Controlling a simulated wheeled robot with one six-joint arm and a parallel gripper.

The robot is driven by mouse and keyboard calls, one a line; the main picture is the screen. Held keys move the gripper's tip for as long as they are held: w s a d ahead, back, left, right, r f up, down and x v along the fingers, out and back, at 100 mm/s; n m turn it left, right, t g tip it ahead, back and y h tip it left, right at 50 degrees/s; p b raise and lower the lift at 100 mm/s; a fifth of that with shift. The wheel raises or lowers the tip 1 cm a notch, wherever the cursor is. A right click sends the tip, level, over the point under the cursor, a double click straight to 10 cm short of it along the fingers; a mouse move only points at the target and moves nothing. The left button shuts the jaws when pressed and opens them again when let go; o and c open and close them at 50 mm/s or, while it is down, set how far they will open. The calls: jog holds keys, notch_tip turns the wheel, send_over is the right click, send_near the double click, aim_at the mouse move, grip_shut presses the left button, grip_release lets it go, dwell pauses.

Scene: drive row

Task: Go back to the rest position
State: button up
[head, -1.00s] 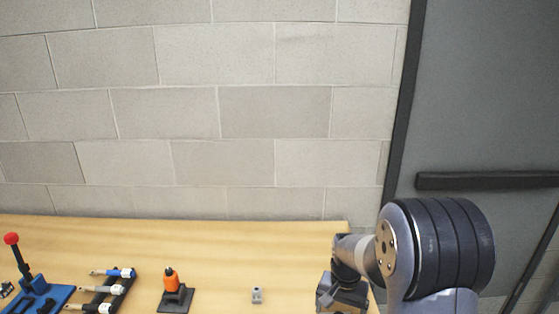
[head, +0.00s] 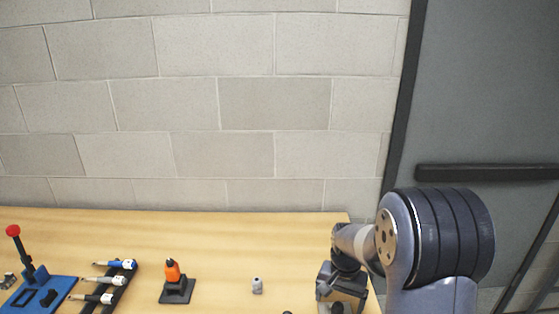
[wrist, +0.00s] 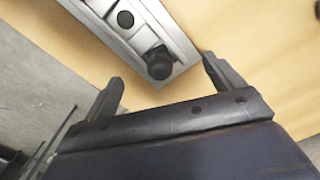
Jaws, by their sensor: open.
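My gripper (wrist: 162,68) is open in the wrist view, its two dark fingers spread apart. A grey metal rail or fixture (wrist: 143,36) with a black knob (wrist: 159,62) shows beyond and between the fingertips. Nothing is held between the fingers. In the head view my arm is folded at the lower right, over the right end of the table (head: 225,240). The fingertips cannot be made out there.
The table holds a blue fixture (head: 40,297) with a red-knobbed lever (head: 13,231), a black rack (head: 122,282) with several tools, an orange-and-black tool (head: 173,271) on a dark base, and a small grey piece (head: 257,285). A block wall (head: 220,100) and a grey door (head: 490,90) stand behind.

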jog(key=shift+f+n, duration=0.2)
jog(key=shift+n, duration=0.9)
jog(key=n, duration=0.3)
jog(key=shift+n+p, duration=0.3)
jog(key=shift+n, duration=0.1)
jog(key=n, duration=0.4)
jog(key=shift+n, duration=0.3)
jog(key=n, duration=1.1)
jog(key=shift+r+p, duration=1)
jog(key=shift+r, duration=0.25)
